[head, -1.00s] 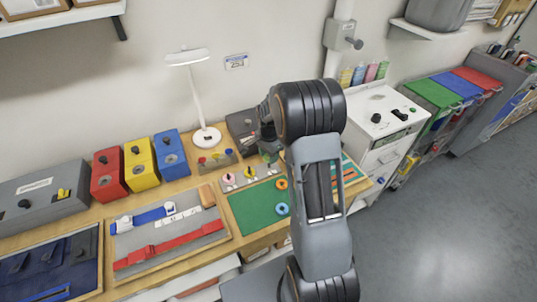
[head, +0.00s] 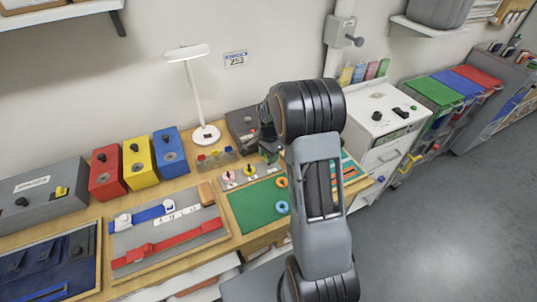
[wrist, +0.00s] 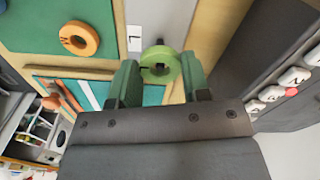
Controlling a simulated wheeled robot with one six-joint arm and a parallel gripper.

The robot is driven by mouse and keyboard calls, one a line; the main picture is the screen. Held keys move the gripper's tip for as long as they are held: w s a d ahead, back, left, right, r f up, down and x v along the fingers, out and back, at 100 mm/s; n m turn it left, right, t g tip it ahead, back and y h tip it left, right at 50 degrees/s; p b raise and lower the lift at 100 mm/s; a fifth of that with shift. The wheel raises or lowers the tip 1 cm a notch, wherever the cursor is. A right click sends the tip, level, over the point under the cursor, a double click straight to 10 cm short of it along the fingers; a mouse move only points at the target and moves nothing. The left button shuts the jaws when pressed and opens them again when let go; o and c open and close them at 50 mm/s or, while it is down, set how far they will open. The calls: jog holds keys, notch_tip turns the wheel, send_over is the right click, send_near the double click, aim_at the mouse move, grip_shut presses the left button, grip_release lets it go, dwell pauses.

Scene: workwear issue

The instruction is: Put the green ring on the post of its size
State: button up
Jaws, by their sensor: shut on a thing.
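The green ring (wrist: 172,77) is between the two green fingertips of my gripper (wrist: 160,82), which is shut on it, in the wrist view. It is over the grey post board (wrist: 134,15), beside a white label marked L (wrist: 134,38). A dark post tip shows close to the ring's far edge; I cannot tell whether the post is inside the ring. In the head view my gripper (head: 267,147) is at the right end of the post board (head: 238,184), partly hidden by my arm. Pink (head: 228,177) and yellow (head: 250,171) pieces are on the board's other posts.
An orange ring (head: 281,182) and a blue ring (head: 282,207) lie on the green mat (head: 252,208) in front of the board. A lamp (head: 206,134) and a row of small coloured pegs (head: 215,158) stand behind. A dark box (head: 242,124) is close to my gripper.

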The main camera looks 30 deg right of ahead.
jog(key=o, duration=1.3)
jog(key=shift+o, duration=0.2)
jog(key=shift+r, duration=0.1)
jog(key=shift+r+p, duration=2.35)
jog(key=shift+r, duration=1.1)
